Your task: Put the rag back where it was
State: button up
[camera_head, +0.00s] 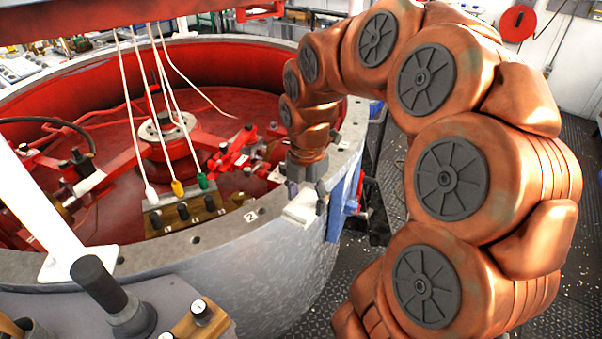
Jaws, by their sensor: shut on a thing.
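My gripper (307,198) points down at the right-hand part of the big round vessel's grey rim (222,232). Its dark fingers are shut on a pale, whitish piece that looks like the rag (299,214). The rag is at the rim's outer edge, just right of a small "2" label. It seems to touch the rim, but I cannot tell whether it rests there or hangs just above. The fingers hide part of it.
Inside the red vessel are a central hub (167,130), red arms and a brass block (183,214) with coloured plugs and hanging white cables. A grey console with a dark knob (100,284) stands at front left. Riveted floor (310,322) shows at the right.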

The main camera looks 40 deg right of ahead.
jog(key=shift+w+d, duration=0.25)
jog(key=shift+w, duration=0.05)
jog(key=w+d+p, duration=0.1)
jog(key=w+d, duration=0.2)
jog(key=w+d+f+p, duration=0.1)
jog(key=w+d, duration=0.2)
jog(key=w, duration=0.1)
jog(key=w+d+p, duration=0.1)
jog(key=w+d, duration=0.2)
jog(key=w, duration=0.1)
jog(key=shift+w+d+f, duration=0.15)
jog(key=shift+w+d, duration=0.1)
jog(key=shift+d, duration=0.1)
jog(key=shift+w+d+f, duration=0.1)
jog(key=shift+f+p, duration=0.55)
jog(key=shift+f, duration=1.15)
jog(key=shift+f, duration=0.15)
jog(key=o, duration=1.2)
